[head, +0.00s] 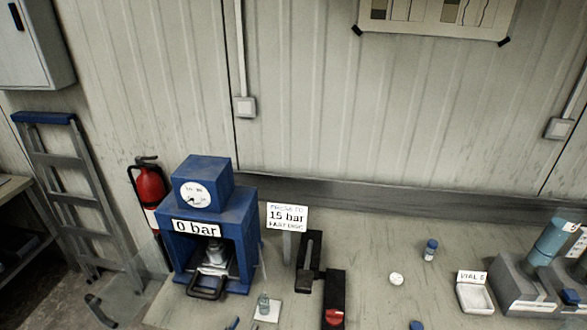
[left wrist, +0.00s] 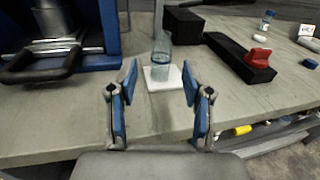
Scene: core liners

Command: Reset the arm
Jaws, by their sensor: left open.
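My left gripper (left wrist: 160,68) is open and empty in the left wrist view, its two blue-padded fingers spread apart. Its fingertips barely show at the bottom edge of the head view (head: 258,324). Beyond the fingers, a clear glass vial (left wrist: 161,55) stands upright on a white square pad (left wrist: 165,84); the vial also shows in the head view (head: 264,303). The fingers appear apart from the vial. My right gripper is in neither view.
A blue press (head: 245,215) reading 0 bar stands left of the vial. A black block with a red part (head: 334,317) lies to its right. Farther right are a blue-capped jar (head: 430,250), a white tray (head: 475,298) and grey equipment (head: 522,287). The table between is mostly clear.

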